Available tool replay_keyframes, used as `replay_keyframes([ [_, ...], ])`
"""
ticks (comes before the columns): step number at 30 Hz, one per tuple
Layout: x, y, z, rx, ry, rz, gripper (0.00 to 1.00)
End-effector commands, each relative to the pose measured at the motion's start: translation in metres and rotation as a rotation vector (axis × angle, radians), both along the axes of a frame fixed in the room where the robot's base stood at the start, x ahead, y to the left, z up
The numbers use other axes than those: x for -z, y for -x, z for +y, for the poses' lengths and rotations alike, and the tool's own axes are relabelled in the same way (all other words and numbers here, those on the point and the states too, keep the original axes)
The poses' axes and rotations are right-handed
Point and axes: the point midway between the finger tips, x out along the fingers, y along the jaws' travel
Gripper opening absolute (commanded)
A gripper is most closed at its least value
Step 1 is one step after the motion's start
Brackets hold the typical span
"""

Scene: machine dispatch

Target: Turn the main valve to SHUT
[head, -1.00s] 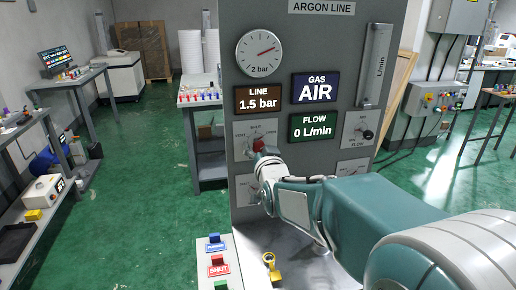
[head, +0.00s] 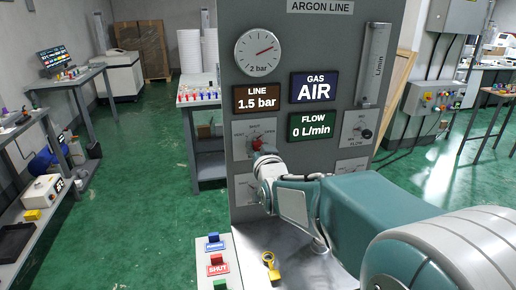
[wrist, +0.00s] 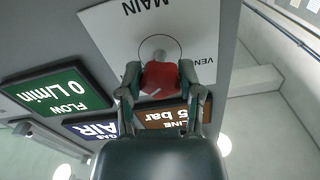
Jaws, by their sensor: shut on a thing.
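The main valve is a red knob (head: 257,144) on a white plate (head: 241,140) with printed position labels, on the front of the grey argon panel. In the wrist view the knob (wrist: 160,77) shows between my fingers, and the plate (wrist: 115,22) appears turned over, with MAIN and VENT readable. My gripper (head: 262,152) is at the knob; in the wrist view my gripper (wrist: 162,80) has a finger on each side of it and is shut on it. The SHUT label is not clearly readable. I cannot tell which label the knob points to.
Above the valve, displays read line 1.5 bar (head: 258,99), gas AIR (head: 315,87) and flow 0 L/min (head: 312,126). A flow knob (head: 366,134) is to the right. A button box (head: 218,262) and a yellow item (head: 269,265) are below. Green floor lies open at left.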

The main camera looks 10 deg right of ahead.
Motion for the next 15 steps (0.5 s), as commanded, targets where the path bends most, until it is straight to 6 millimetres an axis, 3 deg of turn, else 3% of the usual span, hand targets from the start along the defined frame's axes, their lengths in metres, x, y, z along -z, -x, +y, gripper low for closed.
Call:
replay_keyframes([
  [15, -0.0016, -0.0004, 0.0006, -0.001, 0.426, -0.004, 0.0],
])
